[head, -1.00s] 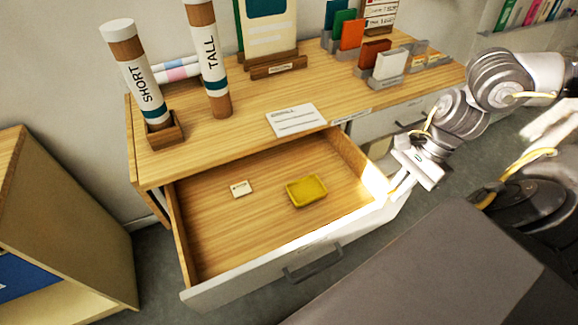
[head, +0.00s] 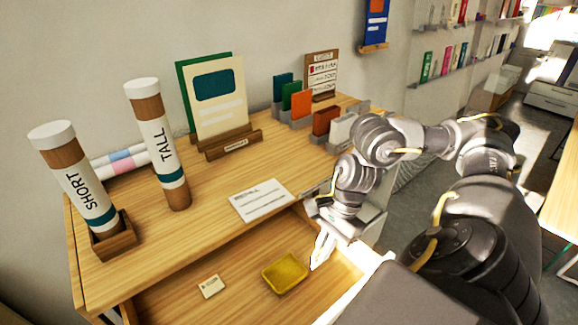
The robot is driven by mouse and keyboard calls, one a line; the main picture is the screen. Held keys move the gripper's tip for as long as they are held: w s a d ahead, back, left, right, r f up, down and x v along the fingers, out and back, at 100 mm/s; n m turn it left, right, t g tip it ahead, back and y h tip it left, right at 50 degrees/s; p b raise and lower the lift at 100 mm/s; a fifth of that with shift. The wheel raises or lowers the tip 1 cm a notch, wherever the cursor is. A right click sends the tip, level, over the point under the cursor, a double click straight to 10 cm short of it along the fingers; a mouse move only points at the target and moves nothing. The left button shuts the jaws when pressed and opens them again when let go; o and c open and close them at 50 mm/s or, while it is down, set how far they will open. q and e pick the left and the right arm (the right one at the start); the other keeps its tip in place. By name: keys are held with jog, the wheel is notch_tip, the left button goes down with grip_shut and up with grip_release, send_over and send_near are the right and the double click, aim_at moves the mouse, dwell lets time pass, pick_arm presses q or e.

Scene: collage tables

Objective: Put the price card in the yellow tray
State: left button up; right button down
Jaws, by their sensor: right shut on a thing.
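The yellow tray (head: 285,272) lies flat inside the open wooden drawer, and its inside looks empty. A small pale card (head: 211,286) with dark print, possibly the price card, lies on the drawer floor left of the tray, apart from it. My right gripper (head: 319,257) points down just right of the tray, near the drawer's right side. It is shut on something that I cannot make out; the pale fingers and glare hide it. Whether the gripper touches the drawer cannot be told. My left gripper is out of view.
The drawer floor (head: 180,303) is mostly bare. Above it, the wooden table top (head: 205,220) carries a printed sheet (head: 262,200), SHORT (head: 78,185) and TALL (head: 157,150) tubes, a card stand (head: 233,146) and several coloured cards in holders. My right arm covers the table's right end.

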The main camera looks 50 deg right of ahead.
jog(key=w+a+f, duration=0.1)
jog(key=f, duration=0.1)
jog(key=w+a+f+p, duration=0.1)
jog(key=w+a+f, duration=0.1)
jog(key=w+a+f+p, duration=0.1)
jog(key=a, duration=0.1)
jog(key=shift+w+f, duration=0.25)
jog(key=shift+f, duration=0.15)
jog(key=shift+w+f, duration=0.1)
jog(key=shift+f, duration=0.15)
jog(key=shift+a+f, duration=0.1)
jog(key=shift+f, duration=0.05)
jog(key=f, duration=0.1)
jog(key=f+p, duration=0.1)
jog(key=f, duration=0.1)
jog(key=shift+w+a+f, duration=0.15)
jog(key=shift+w+f, duration=0.05)
jog(key=shift+f, duration=0.05)
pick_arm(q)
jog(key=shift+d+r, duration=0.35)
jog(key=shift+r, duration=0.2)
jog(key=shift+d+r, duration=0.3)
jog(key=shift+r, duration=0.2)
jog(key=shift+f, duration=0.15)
pick_arm(e)
jog(key=shift+f, duration=0.15)
